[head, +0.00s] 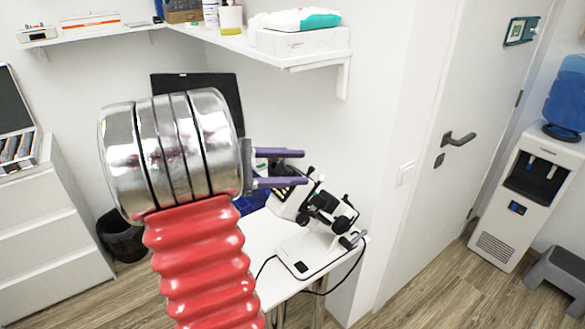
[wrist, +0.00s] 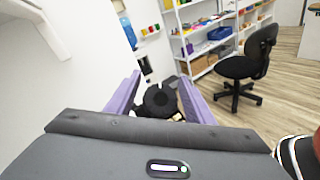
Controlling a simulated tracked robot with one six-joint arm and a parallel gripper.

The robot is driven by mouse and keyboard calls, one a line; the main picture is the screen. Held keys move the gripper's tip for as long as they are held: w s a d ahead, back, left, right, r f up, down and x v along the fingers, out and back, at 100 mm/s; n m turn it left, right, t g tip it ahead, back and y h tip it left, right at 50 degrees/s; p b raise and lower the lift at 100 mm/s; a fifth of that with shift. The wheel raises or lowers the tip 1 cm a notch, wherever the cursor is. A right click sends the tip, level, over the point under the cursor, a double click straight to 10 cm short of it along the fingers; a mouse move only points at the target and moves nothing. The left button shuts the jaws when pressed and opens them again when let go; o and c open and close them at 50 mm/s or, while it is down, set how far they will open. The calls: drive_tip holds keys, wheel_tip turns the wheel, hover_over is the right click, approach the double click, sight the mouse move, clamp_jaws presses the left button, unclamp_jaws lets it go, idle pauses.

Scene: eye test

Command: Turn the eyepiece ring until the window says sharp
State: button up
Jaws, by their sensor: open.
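A white microscope (head: 292,200) with black parts stands on a white table below and right of my gripper. My gripper (head: 305,167) has two purple fingers, spread apart, with nothing seen held between them. In the wrist view, a round black part (wrist: 160,100) with a dark centre, which looks like an eyepiece, shows between the fingers (wrist: 160,76). I cannot tell whether they touch it or how far off it is. In the head view my gripper partly hides the microscope's upper end.
A black cable hangs around the table (head: 270,250). A shelf (head: 262,45) with boxes is on the wall above. A black bin (head: 121,240) and white drawers (head: 50,235) stand at left. A door and a water dispenser (head: 520,195) are at right.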

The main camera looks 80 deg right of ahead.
drive_tip(key=v, duration=1.3)
drive_tip(key=shift+w+a, duration=0.15)
drive_tip(key=shift+w, duration=0.2)
wheel_tip(320, 180, down, 10)
drive_tip(key=a+t+y, duration=0.1)
drive_tip(key=a+t, duration=0.2)
drive_tip(key=t, duration=0.2)
drive_tip(key=w+a+f+m+t+y, duration=0.1)
drive_tip(key=w+a+f+t, duration=0.15)
drive_tip(key=a, duration=0.35)
drive_tip(key=w+a+f+t+y, duration=0.1)
drive_tip(key=w+a+f+t, duration=0.1)
drive_tip(key=w+a+t, duration=0.35)
drive_tip(key=a+r+n+t+y, duration=0.1)
drive_tip(key=a+r+t, duration=0.2)
drive_tip(key=a, duration=1.1)
drive_tip(key=a+r+n+t+y, duration=0.1)
drive_tip(key=a+r+t, duration=0.3)
drive_tip(key=a, duration=1)
drive_tip(key=shift+w+r+t+y, duration=0.15)
drive_tip(key=shift+w+t+y, duration=0.35)
drive_tip(key=shift+t+y, duration=0.1)
drive_tip(key=shift+a, duration=0.1)
drive_tip(key=shift+c, duration=0.3)
